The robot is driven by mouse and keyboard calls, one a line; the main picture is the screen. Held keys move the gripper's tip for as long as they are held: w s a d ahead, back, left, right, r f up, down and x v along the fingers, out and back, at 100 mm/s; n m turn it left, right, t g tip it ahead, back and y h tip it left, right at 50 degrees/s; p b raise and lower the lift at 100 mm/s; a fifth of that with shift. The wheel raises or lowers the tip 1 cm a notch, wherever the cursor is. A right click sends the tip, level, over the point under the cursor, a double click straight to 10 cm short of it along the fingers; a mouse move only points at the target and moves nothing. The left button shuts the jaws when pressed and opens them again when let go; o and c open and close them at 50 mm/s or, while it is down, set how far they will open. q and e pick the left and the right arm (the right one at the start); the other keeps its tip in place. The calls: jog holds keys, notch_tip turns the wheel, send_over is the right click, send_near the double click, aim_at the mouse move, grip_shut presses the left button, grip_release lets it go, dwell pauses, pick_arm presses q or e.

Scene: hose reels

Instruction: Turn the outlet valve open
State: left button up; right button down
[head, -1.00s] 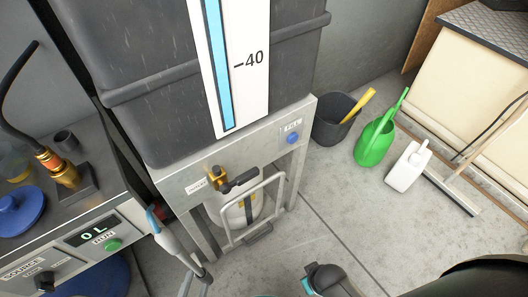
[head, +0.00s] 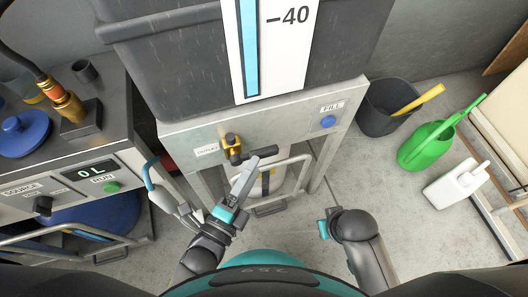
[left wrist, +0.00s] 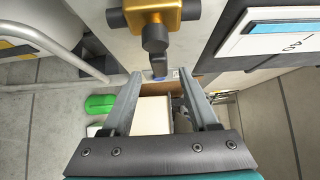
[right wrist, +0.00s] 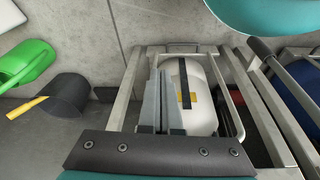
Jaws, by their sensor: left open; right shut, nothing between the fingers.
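The outlet valve (head: 234,143) is a brass body on the grey panel beside the OUTLET label. Its dark handle (head: 260,154) points right, roughly level, in the head view. The brass valve (left wrist: 158,12) and its downward-showing dark handle (left wrist: 156,42) are at the top of the left wrist view. My left gripper (head: 248,166) is open and empty just below the handle; its fingertips (left wrist: 160,78) lie on either side of the handle's line, and contact cannot be told. My right gripper (right wrist: 160,75) is shut and empty, facing a white container (right wrist: 201,98); its fingers are unclear in the head view.
A blue FILL button (head: 327,122) is right of the valve. A metal frame (head: 306,168) stands below it. A dark bucket (head: 385,108), green watering can (head: 428,145) and white jug (head: 456,186) stand on the right floor.

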aim_at(264, 153)
pick_arm(q)
jog(key=b+x, duration=0.1)
jog(key=x, duration=0.5)
pick_arm(e)
jog(key=r, duration=0.1)
jog(key=w+r, duration=0.1)
jog(key=r, duration=0.1)
jog(key=shift+w+t, duration=0.1)
jog(key=shift+t, duration=0.2)
pick_arm(q)
grip_shut()
pick_arm(e)
jog(key=shift+f, duration=0.1)
dwell(0.7)
